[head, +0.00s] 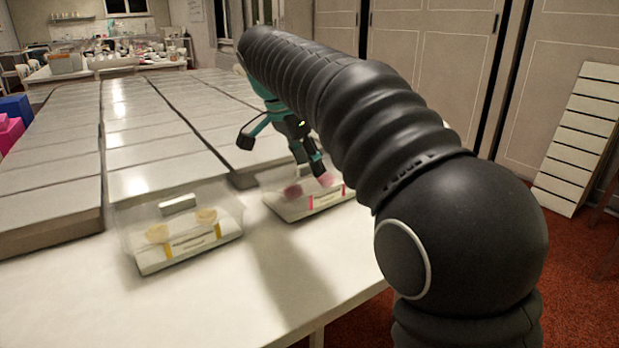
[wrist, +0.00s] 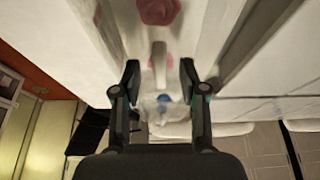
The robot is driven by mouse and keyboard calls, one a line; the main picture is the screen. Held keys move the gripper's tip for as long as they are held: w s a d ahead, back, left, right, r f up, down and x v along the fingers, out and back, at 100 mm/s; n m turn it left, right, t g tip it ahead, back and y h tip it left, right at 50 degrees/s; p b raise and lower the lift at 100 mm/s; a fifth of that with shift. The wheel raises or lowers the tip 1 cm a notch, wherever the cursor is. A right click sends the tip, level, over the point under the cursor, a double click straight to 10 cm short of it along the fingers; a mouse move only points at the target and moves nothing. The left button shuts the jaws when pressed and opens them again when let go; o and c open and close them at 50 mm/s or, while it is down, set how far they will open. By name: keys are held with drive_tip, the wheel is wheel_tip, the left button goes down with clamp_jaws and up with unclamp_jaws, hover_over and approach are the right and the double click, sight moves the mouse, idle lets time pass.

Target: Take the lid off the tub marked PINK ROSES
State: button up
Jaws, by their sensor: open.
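The tub with pink roses (head: 292,208) is clear, with a pink-striped label (head: 329,198) whose print is too small to read. It stands at the right on the white table, partly hidden by my arm. My gripper (head: 308,163) is above it, pointing down and open. In the wrist view my gripper (wrist: 160,72) has its fingers spread on either side of a pale bar-like lid handle (wrist: 159,58), with a gap on each side. A pink rose (wrist: 158,10) shows through the clear lid. I cannot tell the exact height of the fingertips against the handle.
A second clear tub (head: 140,243) with cream roses, a yellow-striped label and a handle on its lid stands to the left. Long rows of grey boxes (head: 150,150) fill the table behind. The white table front (head: 270,285) is clear.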

clamp_jaws()
idle(0.4)
